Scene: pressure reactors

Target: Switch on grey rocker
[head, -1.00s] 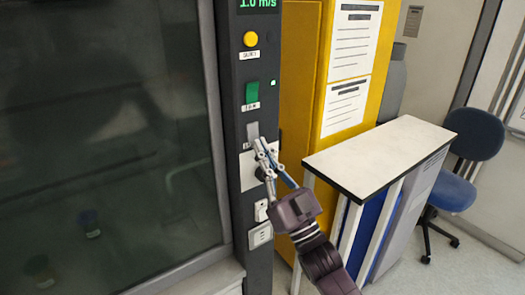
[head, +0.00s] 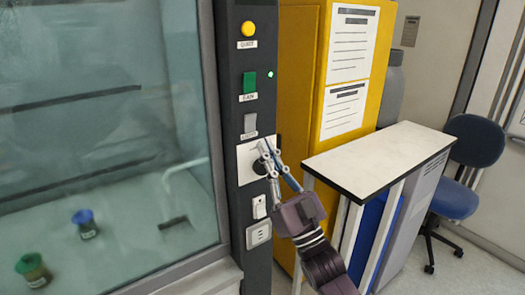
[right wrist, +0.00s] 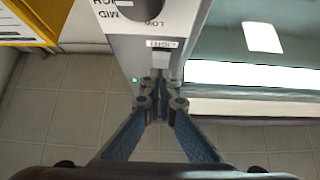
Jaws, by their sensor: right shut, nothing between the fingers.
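The grey rocker (head: 250,122) is on the dark control column (head: 260,275), below the green rocker (head: 249,83) and above a white plate (head: 245,165) with a round knob. In the right wrist view the grey rocker (right wrist: 160,56) shows beside its "LIGHT" label, just beyond my fingertips. My right gripper (head: 267,150) is shut and empty, with its tips in front of the knob plate, just below the grey rocker. Its tips also show together in the right wrist view (right wrist: 158,88). I cannot tell whether they touch the panel. My left gripper is not in view.
The fume hood's glass (head: 100,120) is left of the column; its inside is lit, with a blue-capped jar (head: 85,223) and a green-capped jar (head: 33,268). A yellow cabinet (head: 298,90), a white-topped stand (head: 380,155) and a blue chair (head: 465,165) are on the right.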

